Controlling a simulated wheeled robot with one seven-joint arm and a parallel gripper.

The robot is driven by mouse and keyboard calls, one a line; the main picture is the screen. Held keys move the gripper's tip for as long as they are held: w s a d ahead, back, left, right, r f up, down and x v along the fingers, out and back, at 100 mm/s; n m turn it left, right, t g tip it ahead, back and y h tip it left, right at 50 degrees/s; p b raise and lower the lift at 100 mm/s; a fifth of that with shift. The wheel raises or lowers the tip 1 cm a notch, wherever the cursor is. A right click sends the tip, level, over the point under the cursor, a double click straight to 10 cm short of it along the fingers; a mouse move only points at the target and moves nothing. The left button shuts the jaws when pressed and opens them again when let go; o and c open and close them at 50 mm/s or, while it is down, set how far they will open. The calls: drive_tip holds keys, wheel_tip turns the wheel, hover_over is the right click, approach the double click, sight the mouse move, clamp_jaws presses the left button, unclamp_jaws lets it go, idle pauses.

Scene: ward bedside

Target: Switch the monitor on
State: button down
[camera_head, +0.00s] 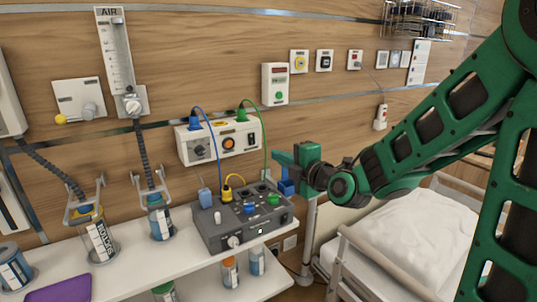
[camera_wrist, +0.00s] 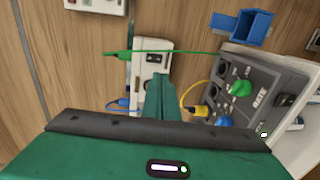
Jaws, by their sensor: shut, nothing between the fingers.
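No display screen stands out; I cannot tell for sure which device is the monitor. My gripper (camera_head: 282,158) is shut and empty, in front of the wall, right of the panel and above the box's right end.
A blue open holder (camera_wrist: 240,25) is near the box's end. Blue, green and yellow cables (camera_head: 265,140) run around the panel and box. Bottles (camera_head: 160,222) stand in holders at left, a purple pad (camera_head: 62,288) lies on the shelf, and a bed (camera_head: 390,245) is at right.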

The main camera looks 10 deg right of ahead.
sight(252, 145)
drive_tip(key=x, duration=1.3)
drive_tip(key=shift+w, duration=0.15)
drive_tip(key=shift+s+f, duration=0.1)
drive_tip(key=shift+s, duration=0.15)
drive_tip(key=s+d+f, duration=0.1)
drive_tip(key=s+d, duration=0.1)
drive_tip(key=s, duration=0.4)
drive_tip(key=s+d, duration=0.2)
drive_tip(key=s, duration=0.4)
drive_tip(key=shift+s+d+f, duration=0.3)
drive_tip(key=shift+s+f, duration=0.05)
